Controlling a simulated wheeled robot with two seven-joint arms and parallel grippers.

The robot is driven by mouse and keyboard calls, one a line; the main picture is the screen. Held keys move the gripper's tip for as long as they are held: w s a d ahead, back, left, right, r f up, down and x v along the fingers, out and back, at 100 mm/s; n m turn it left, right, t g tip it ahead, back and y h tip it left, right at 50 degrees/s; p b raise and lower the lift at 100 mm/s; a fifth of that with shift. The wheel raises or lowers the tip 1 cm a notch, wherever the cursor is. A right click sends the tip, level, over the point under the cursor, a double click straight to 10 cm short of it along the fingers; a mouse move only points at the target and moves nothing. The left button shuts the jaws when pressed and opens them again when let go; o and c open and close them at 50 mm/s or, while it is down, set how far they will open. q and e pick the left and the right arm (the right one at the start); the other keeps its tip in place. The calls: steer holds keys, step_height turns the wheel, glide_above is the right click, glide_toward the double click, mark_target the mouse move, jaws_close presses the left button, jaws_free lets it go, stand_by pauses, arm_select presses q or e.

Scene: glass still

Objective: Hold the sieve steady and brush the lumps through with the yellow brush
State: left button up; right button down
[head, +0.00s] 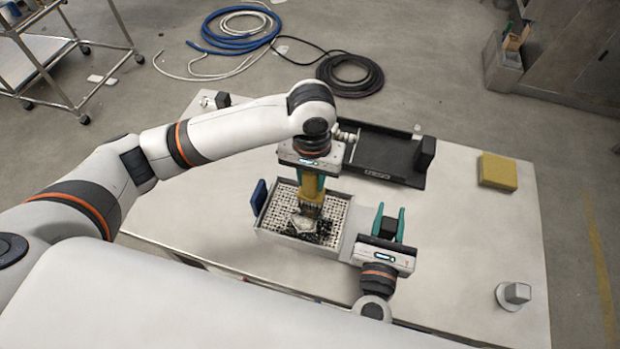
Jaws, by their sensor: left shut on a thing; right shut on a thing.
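The sieve (275,207) is a pale, shallow tray with a perforated floor on the table, with a blue tab (259,195) at its left end. Dark and pale lumps (318,227) lie on the mesh. My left gripper (312,182) is above the sieve, shut on the yellow brush (311,196), whose bristles point down at the lumps. Whether they touch the mesh is hard to tell. My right gripper (389,218) is at the sieve's right end with green fingers around a dark part, seemingly the sieve's handle; the exact contact is partly hidden.
A black tray (385,150) lies behind the sieve. A yellow block (497,172) and a grey knob-like piece (513,295) stand on the right of the table (465,235). Clear tabletop lies between them and my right gripper. Hoses (240,30) lie on the floor behind.

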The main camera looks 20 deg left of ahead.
arm_select(q)
steer(key=shift+r, duration=3.7)
steer(key=w, duration=0.7)
steer(key=s, duration=1.4)
steer(key=shift+f, duration=0.2)
steer(key=shift+s+f, duration=0.1)
steer(key=shift+f, duration=2.85)
steer(key=shift+f, duration=0.6)
